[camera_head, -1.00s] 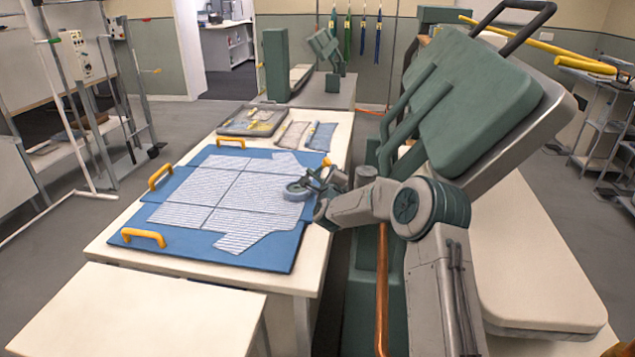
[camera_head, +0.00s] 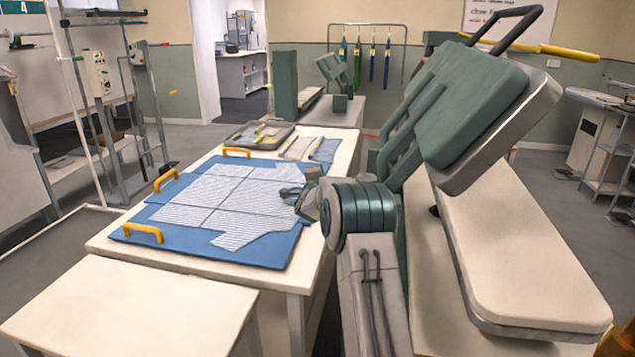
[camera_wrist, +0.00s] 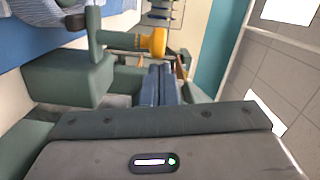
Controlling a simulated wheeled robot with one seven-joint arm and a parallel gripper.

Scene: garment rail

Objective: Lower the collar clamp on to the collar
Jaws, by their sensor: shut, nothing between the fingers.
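A green jointed device (camera_head: 335,68) with a tilted head stands raised on the far table; it may be the collar clamp. The wrist view shows a green block and bar (camera_wrist: 110,40) ending in a yellow-orange knob (camera_wrist: 153,42); I cannot tell whether this is the same device. A striped shirt (camera_head: 215,200) lies flat on a blue board (camera_head: 170,240); I cannot make out its collar. My gripper (camera_head: 288,191) is over the shirt's right edge, partly hidden by my arm. Its fingers (camera_wrist: 160,83) are together and empty, pointing toward the green parts without visible contact.
A large green press head (camera_head: 475,110) stands tilted up over a padded cream board (camera_head: 520,265) at the right. A grey tray (camera_head: 262,134) and folded cloths (camera_head: 312,149) lie behind the blue board. The near cream table (camera_head: 130,310) is bare.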

